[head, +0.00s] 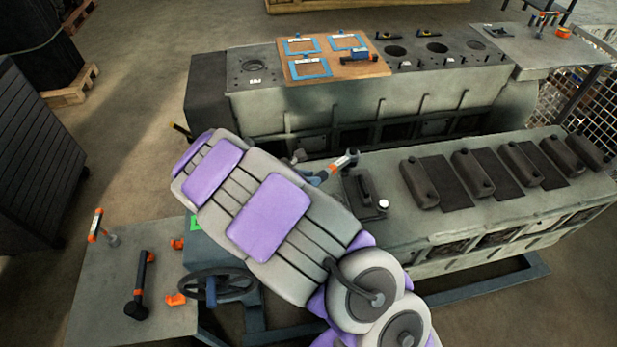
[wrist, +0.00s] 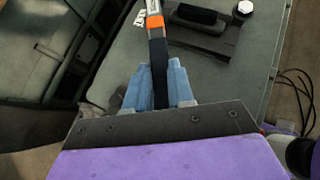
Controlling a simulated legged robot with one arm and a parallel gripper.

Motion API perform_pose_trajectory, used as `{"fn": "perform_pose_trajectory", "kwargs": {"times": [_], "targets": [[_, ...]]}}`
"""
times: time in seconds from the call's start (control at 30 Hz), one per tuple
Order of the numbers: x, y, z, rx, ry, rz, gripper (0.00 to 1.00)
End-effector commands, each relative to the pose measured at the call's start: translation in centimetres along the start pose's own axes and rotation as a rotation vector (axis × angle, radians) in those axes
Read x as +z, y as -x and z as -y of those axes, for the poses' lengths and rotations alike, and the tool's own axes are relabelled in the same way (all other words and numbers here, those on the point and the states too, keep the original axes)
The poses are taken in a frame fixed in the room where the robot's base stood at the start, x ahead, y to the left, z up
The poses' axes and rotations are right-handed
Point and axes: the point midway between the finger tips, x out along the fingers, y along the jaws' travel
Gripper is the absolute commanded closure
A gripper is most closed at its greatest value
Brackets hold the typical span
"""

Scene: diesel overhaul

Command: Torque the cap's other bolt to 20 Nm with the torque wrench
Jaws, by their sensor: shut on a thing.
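My gripper (head: 318,179) has blue fingers and is shut on the black grip of the torque wrench (head: 338,165), which has an orange band. In the wrist view the wrench (wrist: 156,45) stands between the blue fingers (wrist: 160,85) and points away, its far end cut off by the top edge. The dark cap (head: 366,192) lies on the near engine block, right of the gripper; it also shows in the wrist view (wrist: 200,38). A pale round bolt head (head: 384,204) shows at the cap's near right end (wrist: 243,8). I cannot make out the cap's other bolt.
Several dark caps (head: 418,185) sit along the near block (head: 450,232) to the right. A second block behind carries a wooden board (head: 340,72) with blue frames. The left bench (head: 100,310) holds a black-and-orange tool (head: 140,285) and orange pieces. A handwheel (head: 220,287) stands beside it.

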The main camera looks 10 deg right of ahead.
Motion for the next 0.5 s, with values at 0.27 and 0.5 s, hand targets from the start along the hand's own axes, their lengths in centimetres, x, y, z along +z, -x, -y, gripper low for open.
{"fn": "perform_pose_trajectory", "kwargs": {"times": [0.27, 0.5], "targets": [[-0.57, 0.74, -0.64, 0.0, 0.003, 0.007, 1.0], [-0.59, 0.71, -0.67, 0.002, -0.001, 0.006, 1.0]]}}
